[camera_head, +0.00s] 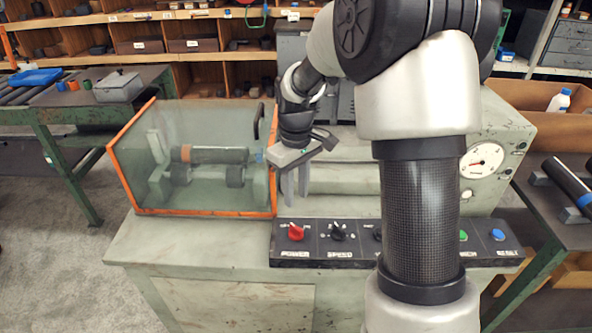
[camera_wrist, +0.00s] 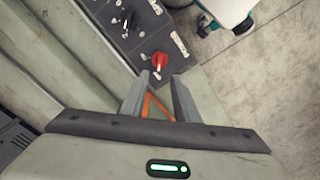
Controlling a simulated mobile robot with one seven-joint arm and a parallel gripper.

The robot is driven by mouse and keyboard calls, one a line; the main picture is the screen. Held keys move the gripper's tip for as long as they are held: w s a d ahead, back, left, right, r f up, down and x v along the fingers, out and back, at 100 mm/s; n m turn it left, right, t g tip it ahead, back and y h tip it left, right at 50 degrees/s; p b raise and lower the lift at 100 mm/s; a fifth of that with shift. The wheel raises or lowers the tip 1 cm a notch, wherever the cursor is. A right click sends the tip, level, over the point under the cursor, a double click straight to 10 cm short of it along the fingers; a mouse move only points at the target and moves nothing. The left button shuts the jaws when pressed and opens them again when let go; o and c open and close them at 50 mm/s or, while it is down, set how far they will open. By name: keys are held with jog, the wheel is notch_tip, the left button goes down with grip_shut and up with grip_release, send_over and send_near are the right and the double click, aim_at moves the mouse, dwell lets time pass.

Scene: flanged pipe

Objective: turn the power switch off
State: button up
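The power switch is a red rotary knob (camera_head: 295,232) above the label POWER at the left end of the dark control panel (camera_head: 345,255). Its setting is too small to read surely. In the wrist view the red knob (camera_wrist: 160,60) lies just beyond the fingertips, roughly in line with the gap between them. My gripper (camera_head: 295,198) hangs above and behind the knob in the head view, fingers pointing down, not touching it. In the wrist view my gripper (camera_wrist: 157,82) has its two fingers apart with nothing between them.
A black speed knob (camera_head: 338,231) sits right of the power switch. My arm hides the panel's middle. An orange-edged clear guard (camera_head: 190,160) stands left of the gripper. A dial gauge (camera_head: 482,160) and a blue reset button (camera_head: 497,235) are at the right.

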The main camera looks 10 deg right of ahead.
notch_tip(320, 180, up, 6)
dwell(0.5)
jog(key=s+r+m+t+p, duration=0.3)
jog(key=s+r+p, duration=0.3)
jog(key=s+r, duration=0.7)
jog(key=s+r+m+t+p, duration=0.2)
jog(key=s+r+m+p, duration=0.1)
jog(key=s+r, duration=0.4)
jog(key=s, duration=0.2)
jog(key=shift+s+r+t+p, duration=0.15)
jog(key=shift+s+t+p, duration=0.15)
jog(key=shift+s, duration=0.1)
